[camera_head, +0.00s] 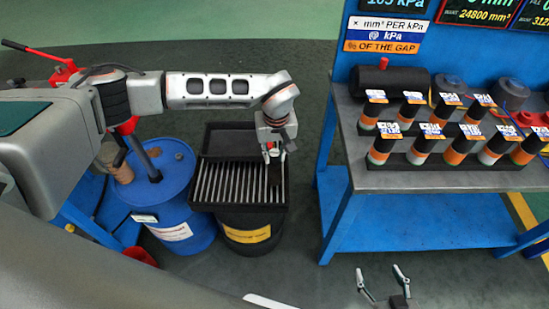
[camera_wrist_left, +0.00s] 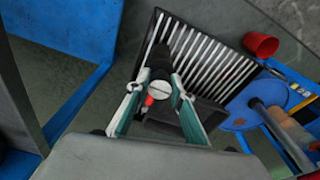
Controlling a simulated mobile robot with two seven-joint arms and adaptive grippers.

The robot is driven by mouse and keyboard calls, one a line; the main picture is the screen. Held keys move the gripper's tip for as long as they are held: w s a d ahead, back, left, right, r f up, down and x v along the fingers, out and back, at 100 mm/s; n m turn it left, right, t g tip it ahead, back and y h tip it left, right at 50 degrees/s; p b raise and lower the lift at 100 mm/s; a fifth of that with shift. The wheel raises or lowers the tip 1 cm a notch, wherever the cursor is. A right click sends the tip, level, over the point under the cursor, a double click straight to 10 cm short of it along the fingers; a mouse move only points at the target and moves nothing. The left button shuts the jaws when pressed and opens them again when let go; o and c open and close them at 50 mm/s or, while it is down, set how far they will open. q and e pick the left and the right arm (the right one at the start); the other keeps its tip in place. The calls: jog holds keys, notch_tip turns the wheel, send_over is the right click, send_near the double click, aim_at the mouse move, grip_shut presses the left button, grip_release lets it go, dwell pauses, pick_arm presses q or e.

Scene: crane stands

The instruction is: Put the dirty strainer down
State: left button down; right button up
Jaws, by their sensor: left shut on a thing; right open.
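My left gripper (camera_head: 273,153) points down over the right part of a black tray with a pale slatted grate (camera_head: 228,184). In the left wrist view the gripper (camera_wrist_left: 158,88) is shut on a dark cylindrical strainer (camera_wrist_left: 160,75) with a grey end and a small red mark. The strainer is over the grate (camera_wrist_left: 205,60); I cannot tell whether it touches the slats. In the head view it is mostly hidden and too dark to make out. My right gripper (camera_head: 384,286) is open and empty at the bottom, in front of the blue bench.
The tray sits on a black drum (camera_head: 247,236) with a yellow label. A blue drum (camera_head: 172,190) stands left of it. The blue bench (camera_head: 440,182) at right carries several tagged strainers in racks (camera_head: 455,160). Grey floor lies between the drums and the bench.

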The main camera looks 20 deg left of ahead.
pick_arm(q)
jog(key=shift+f, duration=1.05)
jog(key=shift+f, duration=0.15)
jog(key=c, duration=1.8)
grip_release()
jog(key=shift+o, duration=0.2)
